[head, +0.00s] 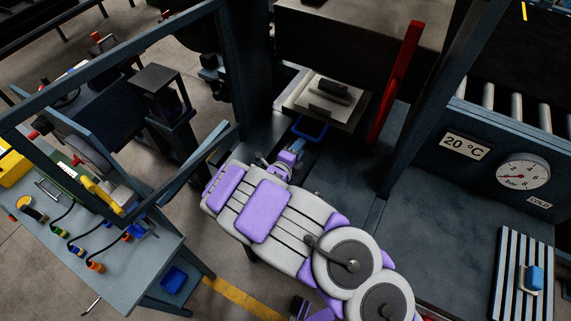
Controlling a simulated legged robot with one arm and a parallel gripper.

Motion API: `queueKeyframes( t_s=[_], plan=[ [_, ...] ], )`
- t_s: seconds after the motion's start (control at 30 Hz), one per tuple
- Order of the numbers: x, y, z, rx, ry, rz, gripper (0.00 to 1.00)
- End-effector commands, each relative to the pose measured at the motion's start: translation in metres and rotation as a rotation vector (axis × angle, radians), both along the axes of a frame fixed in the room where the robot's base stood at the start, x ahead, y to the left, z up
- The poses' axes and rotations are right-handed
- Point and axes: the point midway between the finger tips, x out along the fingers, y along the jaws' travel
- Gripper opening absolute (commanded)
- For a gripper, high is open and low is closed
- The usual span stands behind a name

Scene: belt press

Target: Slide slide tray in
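What looks like the slide tray is a pale flat plate (346,121) under the dark press block at upper middle. Dark and grey blocks (329,92) lie on it. A blue loop handle (311,138) is at its front edge. My gripper (293,151) is at the end of my white and purple arm, just below and left of the handle. My arm partly hides it. I cannot tell whether its fingers touch the handle or are open.
A red lever bar (397,82) stands right of the tray, beside a dark frame post. A pressure gauge (523,171) and a 20 °C sign (464,146) are at right. A grey workbench (130,263) with tools and cables stands at left.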

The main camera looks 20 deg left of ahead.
Motion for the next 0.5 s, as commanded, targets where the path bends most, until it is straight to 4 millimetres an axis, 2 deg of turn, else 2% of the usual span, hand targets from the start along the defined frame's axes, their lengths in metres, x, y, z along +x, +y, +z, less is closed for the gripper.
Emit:
queueKeyframes(
  t_s=[0.03, 0.2, 0.5],
  plan=[
    [-0.012, 0.002, 0.004, -0.004, -0.002, 0.005, 0.38],
    [-0.048, 0.005, 0.012, 0.000, 0.001, 0.006, 0.38],
    [-0.087, 0.006, 0.019, 0.000, 0.002, 0.000, 0.38]
  ],
)
